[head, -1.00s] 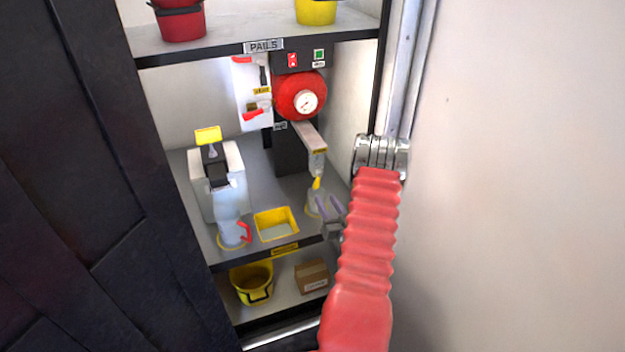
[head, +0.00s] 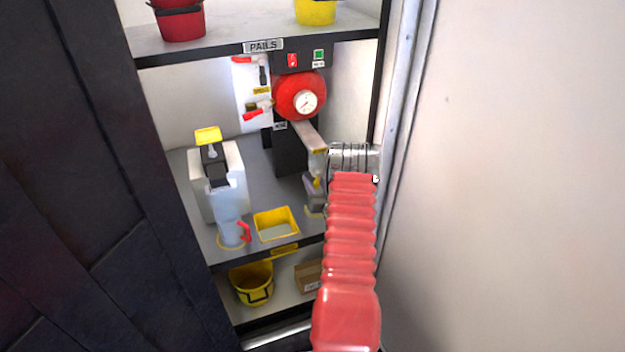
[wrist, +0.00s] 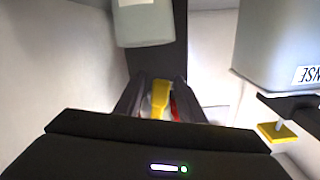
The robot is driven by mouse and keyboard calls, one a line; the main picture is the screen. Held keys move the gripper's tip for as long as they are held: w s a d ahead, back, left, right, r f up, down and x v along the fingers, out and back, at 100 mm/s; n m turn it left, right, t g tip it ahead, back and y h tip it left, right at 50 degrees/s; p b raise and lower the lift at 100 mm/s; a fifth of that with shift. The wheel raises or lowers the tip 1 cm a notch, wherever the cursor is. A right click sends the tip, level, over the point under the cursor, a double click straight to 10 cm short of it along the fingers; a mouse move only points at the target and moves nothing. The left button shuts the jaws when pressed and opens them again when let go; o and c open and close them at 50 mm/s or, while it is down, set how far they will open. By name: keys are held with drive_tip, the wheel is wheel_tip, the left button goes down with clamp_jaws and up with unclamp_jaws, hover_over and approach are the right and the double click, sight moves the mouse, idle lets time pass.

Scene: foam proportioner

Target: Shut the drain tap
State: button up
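A small yellow tap lever (head: 317,182) hangs below the end of the pale spout box (head: 317,160), at the right of the cabinet's middle shelf. I take it to be the drain tap; its label is not readable. My gripper (head: 314,192) is at this lever, partly hidden by my arm. In the wrist view the yellow lever (wrist: 160,98) stands between my two dark fingers, and my gripper (wrist: 158,96) is open around it, with gaps at the sides. A bit of red shows beside the right finger. Contact cannot be told.
A yellow tray (head: 276,224), a clear jug (head: 232,232) and a white canister (head: 218,180) stand left. The dark door (head: 100,180) and pale right wall flank the opening.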

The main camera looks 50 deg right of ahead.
drive_tip(key=shift+x, duration=0.85)
clamp_jaws()
